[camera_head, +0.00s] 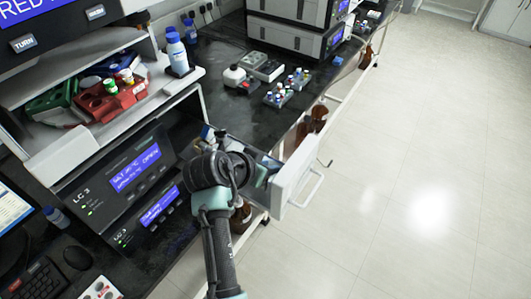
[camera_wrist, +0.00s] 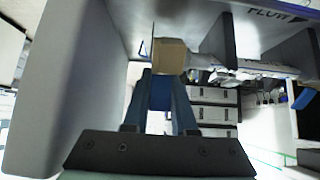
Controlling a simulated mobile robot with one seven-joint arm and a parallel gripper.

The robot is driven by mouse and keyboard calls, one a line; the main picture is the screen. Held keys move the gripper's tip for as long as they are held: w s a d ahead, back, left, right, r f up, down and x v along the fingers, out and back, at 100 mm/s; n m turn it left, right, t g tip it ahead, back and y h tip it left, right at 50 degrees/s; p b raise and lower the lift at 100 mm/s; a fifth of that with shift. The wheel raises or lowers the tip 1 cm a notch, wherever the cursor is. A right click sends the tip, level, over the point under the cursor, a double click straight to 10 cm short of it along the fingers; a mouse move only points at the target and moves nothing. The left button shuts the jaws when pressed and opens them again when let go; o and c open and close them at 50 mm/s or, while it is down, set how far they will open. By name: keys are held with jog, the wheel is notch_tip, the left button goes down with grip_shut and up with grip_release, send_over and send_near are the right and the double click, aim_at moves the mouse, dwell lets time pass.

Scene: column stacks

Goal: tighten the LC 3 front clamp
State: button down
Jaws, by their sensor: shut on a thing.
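The LC 3 unit (camera_head: 120,185) stands at the lower left of the head view, with lit blue displays. Its column compartment beside my wrist is open. My arm covers my fingertips and the clamp in that view. In the wrist view my gripper (camera_wrist: 166,76) is shut on a tan, block-shaped piece (camera_wrist: 170,55), which looks like the front clamp. The piece sits at the left end of a pale horizontal column (camera_wrist: 235,67). A blue part (camera_wrist: 159,95) shows between my fingers. How tight the clamp is cannot be seen.
A white front panel with a handle (camera_head: 298,183) stands out over the bench edge, right of my wrist. A pale wall (camera_wrist: 75,85) is close on the left in the wrist view. Vial racks (camera_head: 285,90) stand farther back. The floor at right is clear.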

jog(key=shift+w+d+g+y+p, duration=0.1)
jog(key=shift+w+g+y+p, duration=0.05)
jog(key=shift+g+y+p, duration=0.4)
jog(key=shift+w+d+g+y+p, duration=0.1)
jog(key=shift+g+y+p, duration=0.25)
jog(key=shift+g+p, duration=0.25)
jog(key=shift+w+f+g+y, duration=0.1)
jog(key=shift+f+g+y, duration=0.3)
jog(key=shift+g, duration=0.25)
jog(key=shift+f+g+y+b, duration=0.55)
jog(key=shift+g+y, duration=0.25)
jog(key=shift+g, duration=0.2)
jog(key=shift+f+g+y+b, duration=0.2)
jog(key=shift+g+y+b, duration=0.3)
jog(key=shift+g+b, duration=0.45)
jog(key=shift+b, duration=0.3)
jog(key=c, duration=0.7)
grip_release()
jog(key=shift+d, duration=0.1)
jog(key=shift+r, duration=0.1)
